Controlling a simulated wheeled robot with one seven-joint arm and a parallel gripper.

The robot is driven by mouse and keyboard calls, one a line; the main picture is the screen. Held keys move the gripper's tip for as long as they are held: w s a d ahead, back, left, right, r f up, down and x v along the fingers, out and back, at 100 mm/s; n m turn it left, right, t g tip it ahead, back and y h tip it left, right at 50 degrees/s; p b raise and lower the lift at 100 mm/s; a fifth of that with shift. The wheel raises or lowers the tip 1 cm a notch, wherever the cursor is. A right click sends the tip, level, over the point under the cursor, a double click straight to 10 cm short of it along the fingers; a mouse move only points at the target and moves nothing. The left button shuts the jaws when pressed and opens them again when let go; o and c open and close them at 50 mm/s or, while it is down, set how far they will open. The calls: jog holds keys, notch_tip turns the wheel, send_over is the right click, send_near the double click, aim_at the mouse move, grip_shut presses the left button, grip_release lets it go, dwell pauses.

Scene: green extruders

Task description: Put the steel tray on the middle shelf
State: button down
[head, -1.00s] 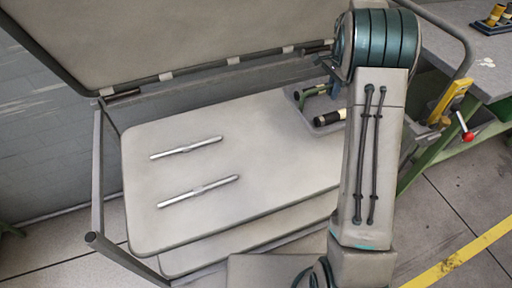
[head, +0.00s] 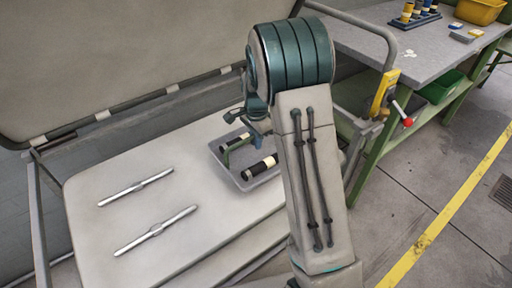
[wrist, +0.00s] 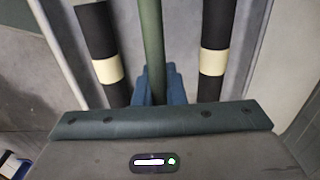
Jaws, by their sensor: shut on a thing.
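The steel tray (head: 240,180) is a shallow grey tray with a green bar handle and black rolls with cream bands in it. In the head view it is at the right part of the cart's pale top shelf (head: 120,225); I cannot tell whether it touches the shelf. My gripper (head: 256,138) is at the tray, partly hidden behind my arm. In the wrist view, the blue fingers of my gripper (wrist: 155,88) are shut on the green handle (wrist: 152,40), between two black rolls (wrist: 213,60). A lower shelf (head: 225,255) shows only as an edge; the middle shelf is mostly hidden.
Two metal rods (head: 155,230) lie on the top shelf. A raised grey panel (head: 110,60) stands behind the cart. Floor is clear at the right.

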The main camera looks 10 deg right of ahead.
aim_at(256, 154)
jog(key=shift+f, duration=1.45)
jog(key=shift+f, duration=0.1)
jog(key=shift+f+b, duration=0.1)
jog(key=shift+b, duration=0.25)
jog(key=c, duration=1.5)
grip_release()
